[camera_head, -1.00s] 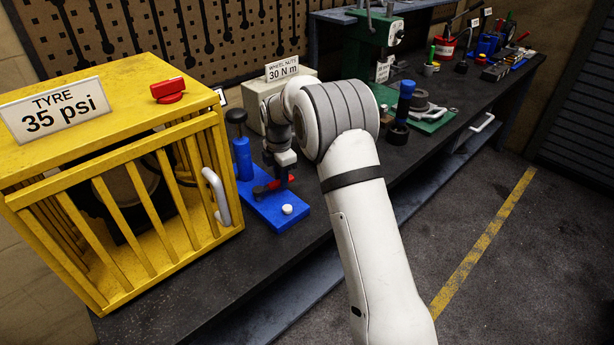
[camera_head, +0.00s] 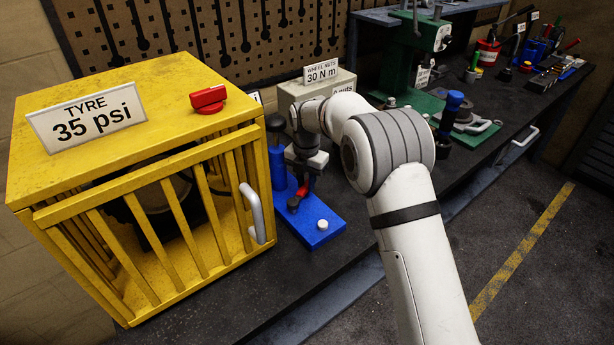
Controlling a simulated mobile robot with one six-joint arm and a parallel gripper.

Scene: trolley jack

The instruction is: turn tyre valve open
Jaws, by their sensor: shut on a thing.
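A yellow cage (camera_head: 237,130) stands at the left with a "TYRE 35 psi" sign (camera_head: 86,116) on top. A red knob (camera_head: 208,98) sits on the cage top, apart from my gripper; it may be the tyre valve. My gripper (camera_head: 299,193) points down over a blue unit (camera_head: 322,228) on the bench, right of the cage. It is shut on a small red lever (camera_head: 304,189) low on that unit; the fingertips are small and partly hidden. A white round button (camera_head: 322,225) is at the unit's front. A dark wheel shows dimly inside the cage.
The cage's grey door handle (camera_head: 253,212) sticks out close to the blue unit. A "WHEEL NUTS 30 N m" box (camera_head: 345,80) stands behind my arm. A green-based press (camera_head: 412,60) and several tools stand farther right. The front bench strip is bare.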

